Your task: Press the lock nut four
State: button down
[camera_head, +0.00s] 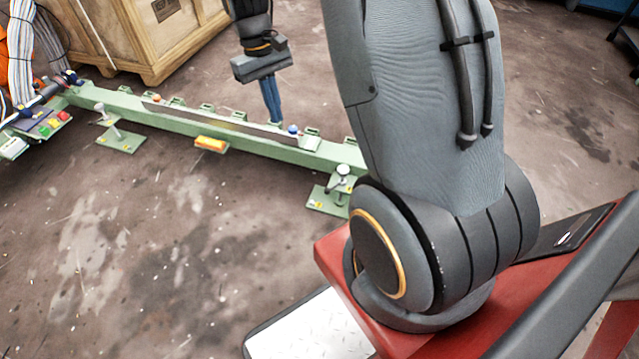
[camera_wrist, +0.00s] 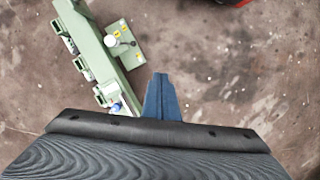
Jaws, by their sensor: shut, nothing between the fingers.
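A long green beam (camera_head: 230,133) lies low across the floor in the head view. Its right end, with a foot plate (camera_head: 326,201) and an upright bolt with a pale round top (camera_head: 342,171), also shows in the wrist view (camera_wrist: 124,43). I cannot tell which part is lock nut four; no number is readable. My gripper (camera_head: 273,118) is shut and empty, pointing down beside the beam's far side, near a blue knob (camera_head: 292,129). In the wrist view my gripper's blue fingers (camera_wrist: 161,78) are together, right of the beam and apart from the bolt.
A wooden crate (camera_head: 150,45) stands behind the beam. An orange-yellow block (camera_head: 210,144) is at its near side, and another foot plate (camera_head: 121,139) is further left. A box with coloured buttons (camera_head: 48,126) and cables is at far left. The floor in front is open.

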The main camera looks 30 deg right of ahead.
aim_at(333, 187)
jog(key=w+d+f+b, duration=0.1)
jog(key=d+f, duration=0.3)
jog(key=f, duration=0.3)
jog(key=w+d+f+g+b, duration=0.1)
jog(key=d+f+b, duration=0.1)
jog(key=f, duration=0.5)
jog(key=w+d+f+m+b, duration=0.1)
jog(key=d+f+b, duration=0.1)
jog(key=d+f, duration=0.3)
notch_tip(333, 187, down, 3)
jog(key=shift+w+d+r, duration=0.2)
jog(key=shift+d, duration=0.15)
jog(key=s+f+b, duration=0.5)
jog(key=s+f, duration=0.2)
jog(key=f, duration=0.2)
jog(key=shift+s+f, duration=0.2)
jog(key=shift+f, duration=0.2)
jog(key=shift+s, duration=0.1)
